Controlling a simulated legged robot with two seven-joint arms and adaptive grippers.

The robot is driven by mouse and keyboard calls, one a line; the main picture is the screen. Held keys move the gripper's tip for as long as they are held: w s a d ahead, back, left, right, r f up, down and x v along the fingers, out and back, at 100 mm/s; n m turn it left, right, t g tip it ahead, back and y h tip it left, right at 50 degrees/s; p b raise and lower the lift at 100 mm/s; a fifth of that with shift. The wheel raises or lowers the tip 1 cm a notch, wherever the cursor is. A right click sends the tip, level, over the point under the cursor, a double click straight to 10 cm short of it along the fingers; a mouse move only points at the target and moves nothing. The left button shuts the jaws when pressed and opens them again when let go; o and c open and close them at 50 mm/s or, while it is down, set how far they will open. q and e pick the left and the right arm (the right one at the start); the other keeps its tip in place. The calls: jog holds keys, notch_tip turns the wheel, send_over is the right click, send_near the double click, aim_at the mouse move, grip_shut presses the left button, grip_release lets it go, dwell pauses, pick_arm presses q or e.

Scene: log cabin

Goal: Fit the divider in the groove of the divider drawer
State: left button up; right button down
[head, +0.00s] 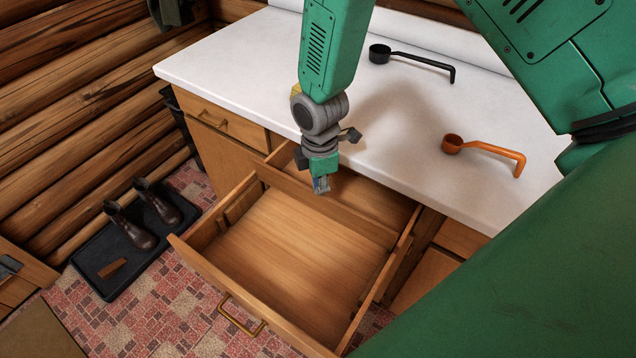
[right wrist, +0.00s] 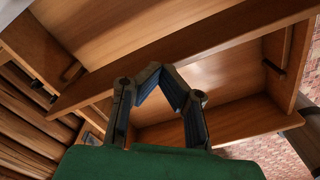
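The divider drawer (head: 195,255) is pulled out of the cabinet and open. A thin upright wooden board, which looks like the divider (head: 352,215), runs across it, with a wide bare space in front and a narrower one behind. I cannot tell whether its ends sit in the groove. My right gripper (head: 321,187) points down at the board's top edge. In the right wrist view its fingertips (right wrist: 162,68) meet, with nothing seen between them, over the edge of the board (right wrist: 225,45). Whether they touch it I cannot tell. My left gripper is not in view.
The white countertop (head: 235,65) behind carries a black scoop (head: 380,54) and an orange scoop (head: 453,145). Boots and a small brown block (head: 112,268) rest on a black tray (head: 95,279) on the floor. My green arm covers the right side.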

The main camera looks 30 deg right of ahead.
notch_tip(320, 180, up, 2)
jog(key=shift+d+r+p, duration=0.1)
jog(key=shift+r+p, duration=0.1)
jog(key=shift+p, duration=0.55)
jog(key=shift+r, duration=0.15)
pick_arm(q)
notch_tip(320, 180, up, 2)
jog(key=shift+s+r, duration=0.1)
pick_arm(e)
notch_tip(320, 180, up, 11)
jog(key=shift+w, duration=0.1)
